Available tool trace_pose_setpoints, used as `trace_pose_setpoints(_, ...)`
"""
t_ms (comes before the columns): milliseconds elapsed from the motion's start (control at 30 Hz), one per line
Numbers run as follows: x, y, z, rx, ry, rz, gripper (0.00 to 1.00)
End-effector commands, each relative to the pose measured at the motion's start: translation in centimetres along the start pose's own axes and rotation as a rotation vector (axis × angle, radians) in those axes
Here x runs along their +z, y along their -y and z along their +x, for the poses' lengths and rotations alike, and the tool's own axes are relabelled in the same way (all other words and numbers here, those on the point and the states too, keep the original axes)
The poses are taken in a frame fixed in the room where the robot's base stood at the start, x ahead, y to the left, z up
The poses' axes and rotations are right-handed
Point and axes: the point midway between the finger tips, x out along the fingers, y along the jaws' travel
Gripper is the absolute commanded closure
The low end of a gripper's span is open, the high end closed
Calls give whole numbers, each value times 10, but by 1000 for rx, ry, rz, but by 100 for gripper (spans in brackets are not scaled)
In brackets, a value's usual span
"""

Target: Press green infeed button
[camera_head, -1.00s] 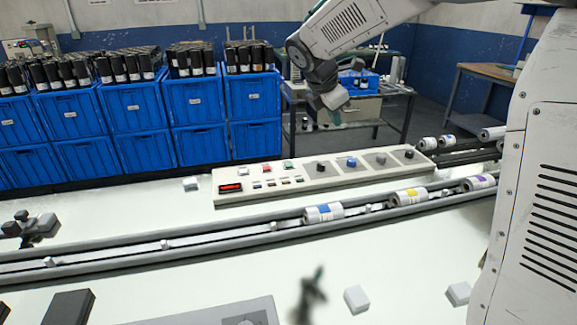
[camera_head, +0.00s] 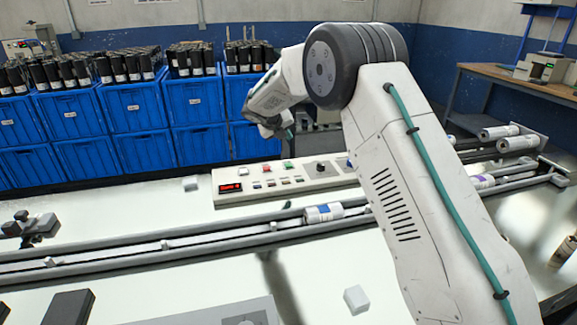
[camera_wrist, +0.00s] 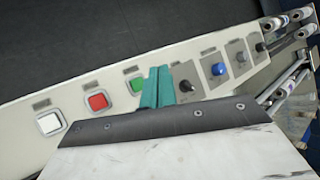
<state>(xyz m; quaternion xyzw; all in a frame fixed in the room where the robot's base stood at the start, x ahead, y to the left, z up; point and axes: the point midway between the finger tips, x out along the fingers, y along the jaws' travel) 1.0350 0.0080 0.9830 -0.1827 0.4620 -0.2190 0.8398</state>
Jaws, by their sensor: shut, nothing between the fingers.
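The green button (camera_head: 288,166) is in the top row of the cream control panel (camera_head: 228,201), right of a red button (camera_head: 266,168) and a white button (camera_head: 243,171). In the wrist view the green button (camera_wrist: 137,84) is square-framed and lies just left of my teal fingertips. My gripper (camera_wrist: 157,88) is shut and empty, its fingers together. In the head view my gripper (camera_head: 288,131) hangs above and behind the panel, apart from it. How high the fingertips stand above the panel cannot be told.
A black knob (camera_wrist: 185,86) and a blue knob (camera_wrist: 218,69) are right of the fingers. A conveyor with a wrapped roll (camera_head: 323,213) runs in front of the panel. Blue crates (camera_head: 135,131) stand behind. My arm hides the panel's right end.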

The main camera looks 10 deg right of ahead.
Motion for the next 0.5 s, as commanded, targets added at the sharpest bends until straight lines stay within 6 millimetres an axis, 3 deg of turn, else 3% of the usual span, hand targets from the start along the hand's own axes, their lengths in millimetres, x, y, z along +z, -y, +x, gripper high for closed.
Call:
trace_pose_setpoints(267,-4,-4,5,0,-2,1,100)
trace_pose_setpoints(500,-20,-19,27,0,-3,1,100)
